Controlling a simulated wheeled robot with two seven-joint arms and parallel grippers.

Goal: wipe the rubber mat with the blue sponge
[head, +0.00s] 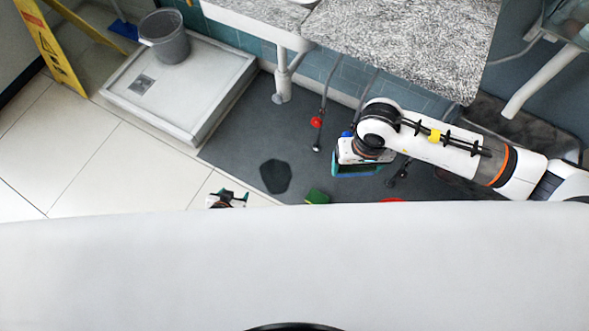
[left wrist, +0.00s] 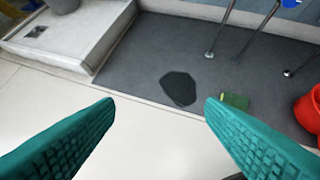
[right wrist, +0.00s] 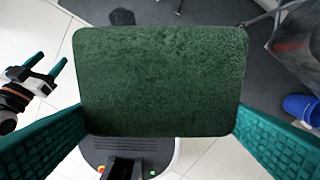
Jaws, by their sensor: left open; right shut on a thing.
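The rubber mat (head: 240,135) is the dark grey floor area under the counter. A darker blotch (head: 275,176) lies on it, also visible in the left wrist view (left wrist: 178,88). My right gripper (head: 357,160) is shut on the blue sponge (head: 352,175), above the mat to the right of the blotch. In the right wrist view the sponge's broad dark green face (right wrist: 160,80) fills the middle and its blue part is hidden. My left gripper (left wrist: 160,105) is open and empty; in the head view it is mostly hidden behind my white body.
A green and yellow sponge (head: 317,196) lies on the mat near its front edge. A red container (left wrist: 308,112) stands to its right. A grey bucket (head: 165,36) stands in the white shower tray (head: 195,95). Metal legs (head: 325,105) stand behind the blotch.

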